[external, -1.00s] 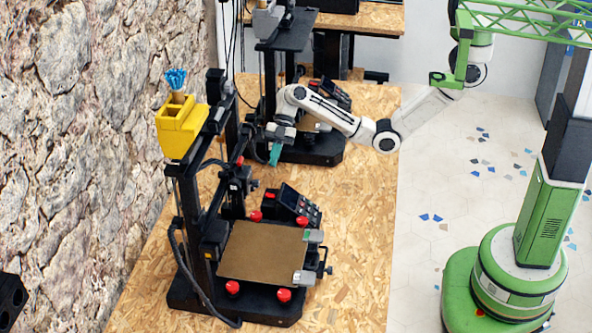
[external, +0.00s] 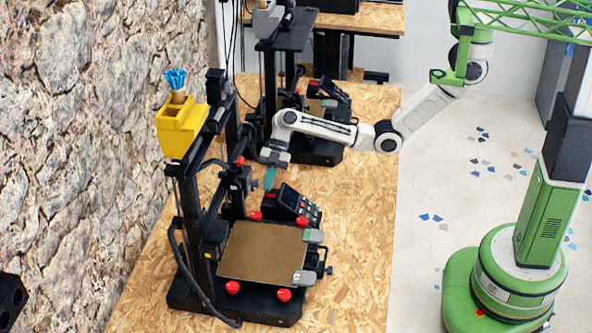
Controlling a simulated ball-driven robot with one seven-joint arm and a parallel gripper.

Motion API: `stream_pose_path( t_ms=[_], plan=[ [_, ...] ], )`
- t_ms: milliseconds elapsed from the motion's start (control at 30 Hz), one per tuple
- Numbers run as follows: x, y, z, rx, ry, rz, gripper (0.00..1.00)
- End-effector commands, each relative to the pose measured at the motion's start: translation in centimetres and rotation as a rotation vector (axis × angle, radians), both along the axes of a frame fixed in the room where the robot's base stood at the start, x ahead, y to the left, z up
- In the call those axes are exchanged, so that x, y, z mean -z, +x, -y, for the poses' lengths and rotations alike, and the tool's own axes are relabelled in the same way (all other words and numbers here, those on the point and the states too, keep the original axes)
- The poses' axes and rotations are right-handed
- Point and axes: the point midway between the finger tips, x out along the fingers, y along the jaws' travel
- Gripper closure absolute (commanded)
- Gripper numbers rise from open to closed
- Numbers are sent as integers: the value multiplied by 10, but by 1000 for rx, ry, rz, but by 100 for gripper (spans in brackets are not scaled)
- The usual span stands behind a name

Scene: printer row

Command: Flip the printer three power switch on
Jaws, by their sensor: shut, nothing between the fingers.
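My gripper (external: 268,188) points down with its teal fingers together and empty. It is just behind the near printer (external: 262,250), a black machine with a tan bed and red knobs. In the picture the fingertips are a little up and left of that printer's tilted control panel (external: 290,199). I cannot tell whether they touch anything. A second black printer (external: 315,150) stands farther back, partly hidden by my arm. No label shows which one is printer three, and I cannot make out a power switch on either.
Both printers stand on a chipboard table (external: 360,230) beside a rough stone wall (external: 80,110). A yellow holder (external: 182,130) with blue strands sits atop the near printer's frame. Another table (external: 370,18) stands at the back. Bare chipboard lies right of the near printer.

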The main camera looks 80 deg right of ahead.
Motion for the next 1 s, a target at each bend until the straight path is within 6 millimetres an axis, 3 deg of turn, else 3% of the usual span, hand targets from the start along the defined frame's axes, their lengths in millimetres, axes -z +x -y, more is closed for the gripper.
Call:
stream_pose_path(
  t_ms=[233,1000],
  plan=[
    [11,4,0,1,1,-1,100],
    [3,-13,-1,-3,0,-4,100]
  ],
)
